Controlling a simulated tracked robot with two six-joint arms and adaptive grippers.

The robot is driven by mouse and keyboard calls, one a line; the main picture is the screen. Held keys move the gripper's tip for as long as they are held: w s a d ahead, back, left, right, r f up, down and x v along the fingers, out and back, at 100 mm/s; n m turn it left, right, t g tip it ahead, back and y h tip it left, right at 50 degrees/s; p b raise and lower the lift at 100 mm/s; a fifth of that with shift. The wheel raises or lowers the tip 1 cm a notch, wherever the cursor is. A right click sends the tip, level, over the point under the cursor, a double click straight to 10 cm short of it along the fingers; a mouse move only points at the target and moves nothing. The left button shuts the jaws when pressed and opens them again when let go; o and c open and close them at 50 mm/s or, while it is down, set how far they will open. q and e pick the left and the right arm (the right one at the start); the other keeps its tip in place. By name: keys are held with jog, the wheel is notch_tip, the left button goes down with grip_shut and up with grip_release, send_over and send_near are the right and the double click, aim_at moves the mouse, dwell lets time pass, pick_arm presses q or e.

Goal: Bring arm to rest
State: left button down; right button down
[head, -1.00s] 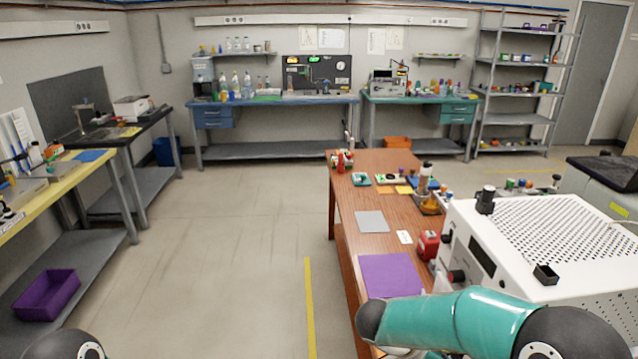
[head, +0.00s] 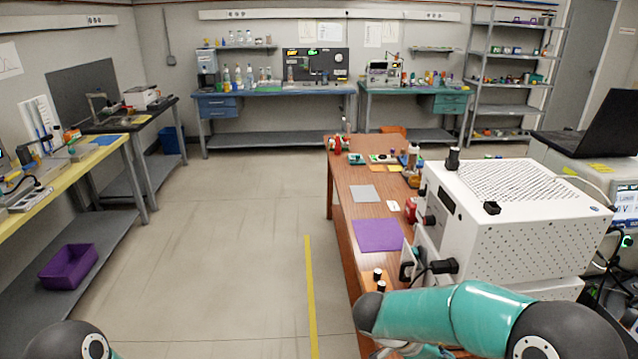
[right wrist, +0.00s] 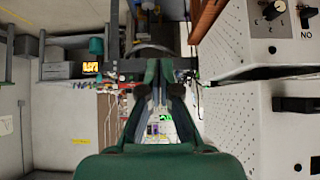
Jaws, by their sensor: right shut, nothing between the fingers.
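My right arm (head: 450,312), teal with dark joints, reaches in from the lower right in the head view, bent low in front of the wooden table's near end. Its gripper shows in the right wrist view (right wrist: 158,72), with the two dark fingers drawn together and nothing held. Only a dark joint of my left arm (head: 72,342) shows at the bottom left of the head view. The left gripper is out of view.
The wooden table (head: 345,205) carries a purple mat (head: 377,235) and a grey mat (head: 364,193). A white perforated machine (head: 525,215) stands close to the right arm. Floor (head: 225,255) at the centre left is clear. A yellow bench (head: 75,165) stands left.

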jog(key=s+d+f+n+t, duration=0.1)
jog(key=s+d+f+n, duration=0.2)
jog(key=f, duration=0.5)
jog(key=d+f+n+t, duration=0.2)
jog(key=d+f+n, duration=0.2)
jog(key=d+f, duration=0.3)
jog(key=s+a+f+n+t+y, duration=0.1)
jog(key=s+a+f+n+y, duration=0.2)
jog(key=a+f+y, duration=0.3)
jog(key=s+a+f+n+g+y, duration=0.1)
jog(key=s+a+n+g+y, duration=0.1)
jog(key=s+a, duration=0.5)
jog(key=s+a+f+n+g+y, duration=0.2)
jog(key=s+a+y, duration=0.3)
jog(key=a, duration=0.4)
jog(key=shift+s+a+n, duration=0.25)
jog(key=shift+s+n, duration=0.45)
jog(key=shift+s, duration=0.2)
